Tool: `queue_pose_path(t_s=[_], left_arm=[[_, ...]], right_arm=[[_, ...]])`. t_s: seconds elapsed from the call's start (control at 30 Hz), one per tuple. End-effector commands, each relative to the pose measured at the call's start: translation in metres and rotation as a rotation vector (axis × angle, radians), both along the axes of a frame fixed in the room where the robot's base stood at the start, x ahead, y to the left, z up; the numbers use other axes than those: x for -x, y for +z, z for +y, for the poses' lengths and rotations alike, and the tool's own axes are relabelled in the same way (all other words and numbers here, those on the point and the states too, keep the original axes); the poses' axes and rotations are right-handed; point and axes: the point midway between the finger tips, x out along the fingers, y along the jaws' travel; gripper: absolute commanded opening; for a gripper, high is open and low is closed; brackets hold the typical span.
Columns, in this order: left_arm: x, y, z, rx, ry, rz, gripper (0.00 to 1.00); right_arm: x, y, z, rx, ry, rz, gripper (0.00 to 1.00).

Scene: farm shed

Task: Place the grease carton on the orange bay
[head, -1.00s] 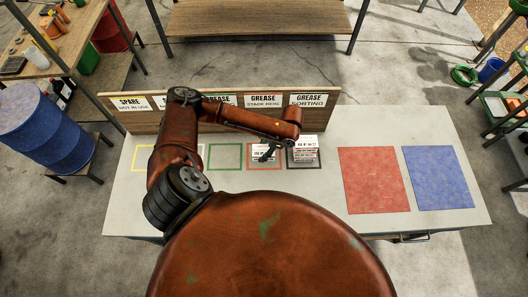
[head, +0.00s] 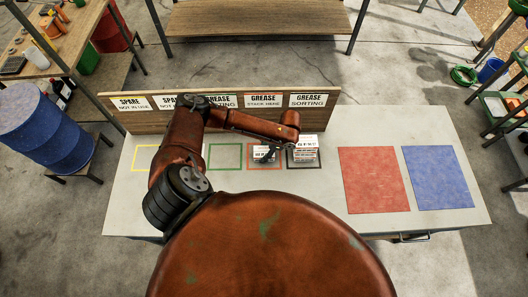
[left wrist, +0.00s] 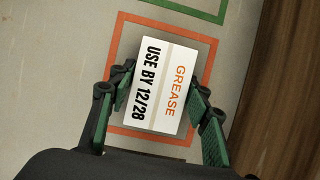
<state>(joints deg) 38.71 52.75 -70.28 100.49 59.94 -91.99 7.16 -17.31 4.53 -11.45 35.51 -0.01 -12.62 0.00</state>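The grease carton, white with "GREASE" and "USE BY 12/28" on top, is in the left wrist view (left wrist: 160,85) inside the outline of the orange bay (left wrist: 150,137), slightly turned against it. In the head view the carton (head: 261,156) shows within the orange bay (head: 251,168), partly behind my arm. My left gripper (left wrist: 161,80) has one finger along each side of the carton, with the fingertips appearing to touch it. The carton's underside is hidden, so whether it rests on the bench cannot be told. My right gripper is not in view.
A stack of similar cartons (head: 304,157) stands close to the right in the black sorting bay. The green bay (head: 226,169) to the left is empty. A sign board (head: 345,117) runs behind the bays. A red mat (head: 374,180) and a blue mat (head: 437,178) lie bare at right.

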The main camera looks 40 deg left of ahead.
Motion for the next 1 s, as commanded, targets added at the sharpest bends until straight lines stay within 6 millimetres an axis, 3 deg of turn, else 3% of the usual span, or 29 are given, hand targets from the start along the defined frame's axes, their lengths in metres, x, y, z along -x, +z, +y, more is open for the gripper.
queue_pose_path(t_s=[0.2, 0.57, 1.0], left_arm=[[0.000, 0.000, 0.000, 0.000, 0.000, 0.000, 0.60], [-0.001, 0.006, -0.001, 0.001, 0.001, -0.002, 0.60], [-0.023, 0.083, -0.026, 0.002, 0.000, -0.003, 0.60]], right_arm=[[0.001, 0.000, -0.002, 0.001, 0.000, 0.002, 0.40], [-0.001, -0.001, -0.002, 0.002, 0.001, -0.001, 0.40], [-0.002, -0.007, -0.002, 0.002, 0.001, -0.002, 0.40]])
